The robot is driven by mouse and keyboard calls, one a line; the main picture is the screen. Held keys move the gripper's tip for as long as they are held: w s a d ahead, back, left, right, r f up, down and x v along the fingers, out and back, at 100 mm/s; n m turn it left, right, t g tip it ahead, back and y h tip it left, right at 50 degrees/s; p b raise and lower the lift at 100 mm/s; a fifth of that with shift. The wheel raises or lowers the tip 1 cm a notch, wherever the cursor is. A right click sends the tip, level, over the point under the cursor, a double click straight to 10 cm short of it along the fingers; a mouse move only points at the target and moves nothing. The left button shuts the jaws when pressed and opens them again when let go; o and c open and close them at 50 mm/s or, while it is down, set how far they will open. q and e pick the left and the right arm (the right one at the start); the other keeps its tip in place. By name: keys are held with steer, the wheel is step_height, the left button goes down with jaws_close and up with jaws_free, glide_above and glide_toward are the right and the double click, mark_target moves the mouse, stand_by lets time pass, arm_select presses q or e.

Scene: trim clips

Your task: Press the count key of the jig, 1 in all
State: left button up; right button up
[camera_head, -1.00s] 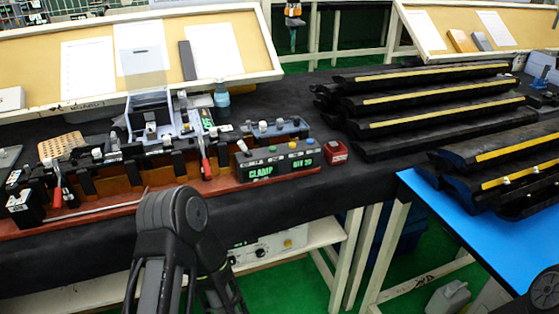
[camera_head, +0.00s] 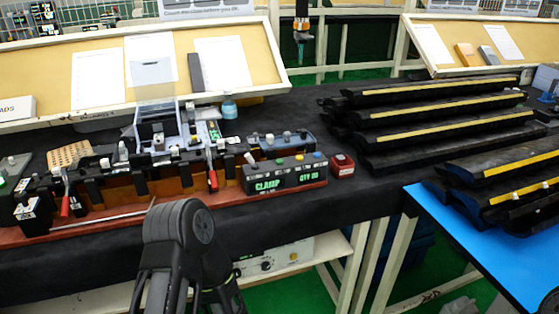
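The jig (camera_head: 105,212) is a long fixture on a red-brown base with black clamps and red-handled toggles, on the dark bench. At its right end is a black control box (camera_head: 284,174). Its front has green displays, the left reading CLAMP and the right appearing to read QTY with small digits I cannot read surely. Several small coloured keys (camera_head: 299,157) sit on its top; their labels are too small to tell which is the count key. One of my dark arm links (camera_head: 180,235) rises in front of the jig at bottom centre. Neither gripper shows.
A small red box (camera_head: 342,167) stands right of the control box. Black trim strips (camera_head: 440,120) are stacked at the right, some over a blue surface (camera_head: 462,235). A blue bottle (camera_head: 229,107) and sloped boards (camera_head: 245,65) stand behind. Dark bench shows in front of the jig.

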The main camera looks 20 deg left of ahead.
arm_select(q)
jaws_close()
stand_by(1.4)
